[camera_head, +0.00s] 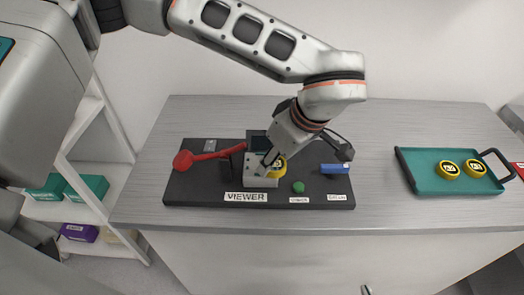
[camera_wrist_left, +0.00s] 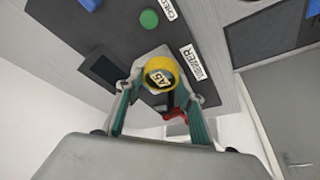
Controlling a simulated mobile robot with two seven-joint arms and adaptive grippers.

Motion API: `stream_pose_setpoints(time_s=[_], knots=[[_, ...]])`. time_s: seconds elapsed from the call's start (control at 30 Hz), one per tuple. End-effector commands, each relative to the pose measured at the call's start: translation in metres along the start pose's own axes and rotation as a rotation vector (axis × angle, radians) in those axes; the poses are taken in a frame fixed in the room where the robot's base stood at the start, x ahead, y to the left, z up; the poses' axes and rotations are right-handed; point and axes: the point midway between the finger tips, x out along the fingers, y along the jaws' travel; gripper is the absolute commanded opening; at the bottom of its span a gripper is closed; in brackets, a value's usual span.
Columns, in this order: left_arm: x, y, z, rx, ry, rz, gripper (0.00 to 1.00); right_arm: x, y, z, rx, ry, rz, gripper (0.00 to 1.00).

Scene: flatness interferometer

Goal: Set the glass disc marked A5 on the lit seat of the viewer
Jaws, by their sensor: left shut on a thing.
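The glass disc A5 (camera_wrist_left: 158,78) has a yellow rim and a white label reading A5. It sits between the two fingers of my left gripper (camera_wrist_left: 160,88), which is shut on it. In the head view the disc's yellow rim (camera_head: 281,170) shows at the pale block of the viewer (camera_head: 258,182), partly hidden by my left wrist. I cannot tell whether the disc touches the seat, and the seat's light is not visible. A small tip at the bottom of the head view looks like part of my right gripper (camera_head: 366,290); its jaws cannot be made out.
The viewer's dark base (camera_head: 215,190) carries a red lever (camera_head: 205,156), a green button (camera_head: 298,187) and a blue part (camera_head: 334,168). A teal tray (camera_head: 425,168) with two yellow-rimmed discs (camera_head: 449,168) stands at the right. Bare table lies between base and tray.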

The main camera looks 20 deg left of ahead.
Motion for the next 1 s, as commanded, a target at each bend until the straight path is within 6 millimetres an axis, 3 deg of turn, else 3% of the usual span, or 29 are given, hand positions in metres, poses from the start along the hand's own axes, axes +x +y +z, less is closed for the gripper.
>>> stream_pose_setpoints(time_s=[0.17, 0.37, 0.5, 0.87, 0.9, 0.93, 1.0], knots=[[0.004, 0.0, -0.01, 0.0, 0.0, -0.001, 0.15, -0.001, 0.0, -0.003, 0.0, 0.001, 0.0, 0.0], [0.015, -0.001, -0.04, -0.003, -0.001, -0.001, 0.15, -0.005, 0.001, -0.009, -0.001, 0.002, 0.0, 0.0], [0.029, -0.001, -0.033, 0.003, -0.001, -0.001, 0.15, -0.006, 0.001, -0.011, 0.0, 0.003, 0.0, 0.0], [0.034, 0.0, -0.031, 0.001, 0.0, 0.0, 0.15, -0.004, 0.001, -0.008, 0.0, 0.003, 0.0, 0.0], [0.034, 0.0, -0.031, 0.001, 0.0, 0.0, 0.43, -0.004, 0.001, -0.008, 0.0, 0.002, 0.0, 0.0], [0.033, 0.0, -0.031, 0.001, 0.0, 0.0, 0.51, -0.004, 0.001, -0.008, 0.0, 0.002, 0.0, 0.0], [0.033, 0.0, -0.031, 0.001, 0.0, 0.0, 0.55, -0.004, 0.001, -0.007, 0.0, 0.0, 0.0, 0.0]])
